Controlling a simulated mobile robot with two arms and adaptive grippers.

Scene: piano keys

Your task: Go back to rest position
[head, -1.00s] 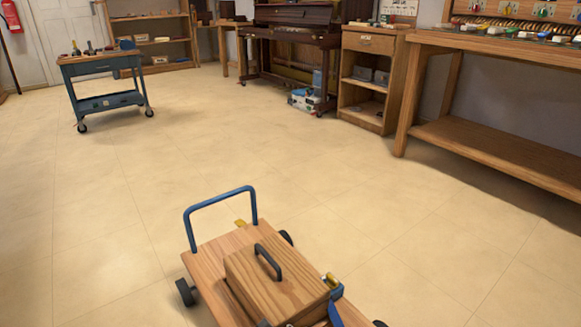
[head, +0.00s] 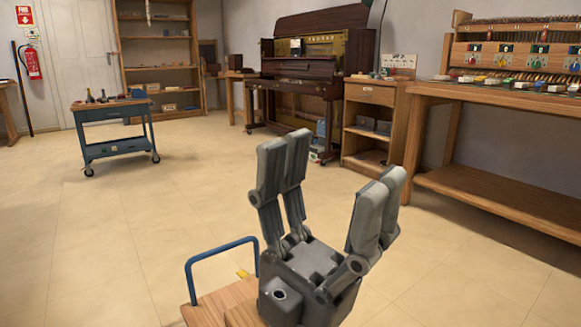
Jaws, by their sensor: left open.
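My left gripper (head: 328,190) is in the lower middle of the head view, with its grey fingers pointing up and spread wide apart. Nothing shows between the fingers. It is in front of a wooden cart (head: 222,301) with a blue handle (head: 221,252), and hides most of that cart. My right gripper is not in view.
A blue tool trolley (head: 112,113) stands on the open floor at the left. An upright piano (head: 300,84), a wooden cabinet (head: 371,92) and a long workbench (head: 497,195) line the far and right walls.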

